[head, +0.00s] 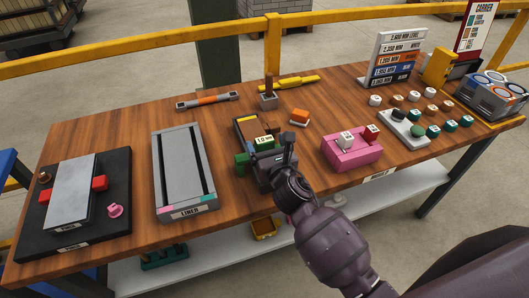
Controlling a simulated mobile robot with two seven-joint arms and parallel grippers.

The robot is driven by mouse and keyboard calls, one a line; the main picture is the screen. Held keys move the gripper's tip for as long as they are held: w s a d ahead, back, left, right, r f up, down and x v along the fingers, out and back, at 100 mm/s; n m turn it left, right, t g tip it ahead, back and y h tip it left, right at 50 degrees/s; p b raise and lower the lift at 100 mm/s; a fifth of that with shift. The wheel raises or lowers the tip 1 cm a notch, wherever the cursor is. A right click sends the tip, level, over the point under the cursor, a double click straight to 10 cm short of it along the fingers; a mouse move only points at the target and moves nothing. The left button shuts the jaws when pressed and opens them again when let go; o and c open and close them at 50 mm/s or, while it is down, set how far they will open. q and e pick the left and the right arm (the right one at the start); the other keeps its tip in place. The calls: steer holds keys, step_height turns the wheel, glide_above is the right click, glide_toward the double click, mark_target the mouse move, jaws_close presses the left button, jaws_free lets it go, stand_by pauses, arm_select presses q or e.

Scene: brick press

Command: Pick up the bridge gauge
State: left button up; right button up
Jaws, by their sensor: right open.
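A green block with a white "10 MM" label (264,141), which looks like the bridge gauge, sits at the middle of the wooden table. It is at the front end of a dark tray with a yellow-orange inside (246,126). My right gripper (270,161) is open, right at the front of the green block and pointing down onto it. The gripper hides part of the block, and I cannot tell whether the fingers touch it. My left gripper is not in view.
A grey liner tray (182,172) and a black press plate (108,222) stand to the left. A pink holder (351,152) is to the right. A small lever (268,92) and an orange-brown block (300,116) stand behind. A yellow rail (130,62) runs along the back.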

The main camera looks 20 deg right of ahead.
steer(key=shift+w, duration=1.05)
steer(key=c, duration=1.3)
jaws_close()
steer(key=shift+r, duration=0.15)
